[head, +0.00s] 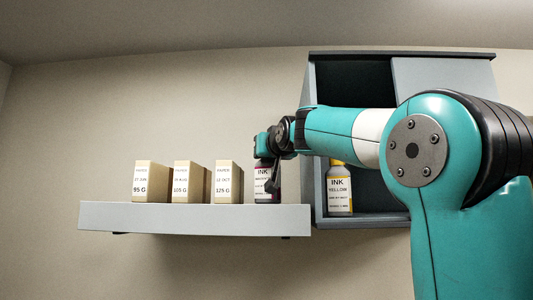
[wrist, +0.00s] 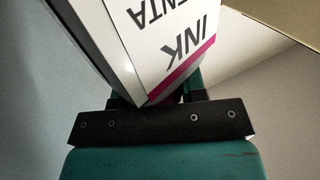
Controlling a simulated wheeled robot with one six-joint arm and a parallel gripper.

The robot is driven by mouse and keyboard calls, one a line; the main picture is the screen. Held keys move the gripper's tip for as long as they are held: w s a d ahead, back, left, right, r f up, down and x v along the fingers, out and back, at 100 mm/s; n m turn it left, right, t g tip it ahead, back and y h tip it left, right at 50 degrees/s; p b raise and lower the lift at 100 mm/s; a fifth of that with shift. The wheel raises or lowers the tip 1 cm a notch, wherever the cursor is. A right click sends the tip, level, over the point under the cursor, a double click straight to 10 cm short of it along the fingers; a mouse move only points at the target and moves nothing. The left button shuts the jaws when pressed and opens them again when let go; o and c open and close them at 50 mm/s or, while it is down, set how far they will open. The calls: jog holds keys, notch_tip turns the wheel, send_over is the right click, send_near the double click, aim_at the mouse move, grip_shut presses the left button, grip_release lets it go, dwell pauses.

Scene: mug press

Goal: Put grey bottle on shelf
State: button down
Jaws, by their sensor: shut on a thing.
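The bottle in my gripper has a white label reading INK with a magenta stripe, and its sides look grey in the wrist view (wrist: 118,42). In the head view the bottle (head: 262,182) is upright at the right end of the wall shelf (head: 190,217). Its base is at about the level of the shelf top; I cannot tell if it touches. My gripper (head: 272,180) is shut on this bottle from the right, partly covering it.
Three tan paper boxes, 95 G (head: 140,182), 105 G (head: 181,182) and 125 G (head: 222,182), stand left of the bottle. A grey cabinet (head: 308,160) stands open on the right, with a yellow ink bottle (head: 339,190) inside. My arm crosses in front of the cabinet.

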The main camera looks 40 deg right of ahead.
jog(key=c, duration=0.7)
grip_release()
jog(key=shift+r, duration=0.2)
jog(key=shift+b+v, duration=4.25)
jog(key=shift+v, duration=1.7)
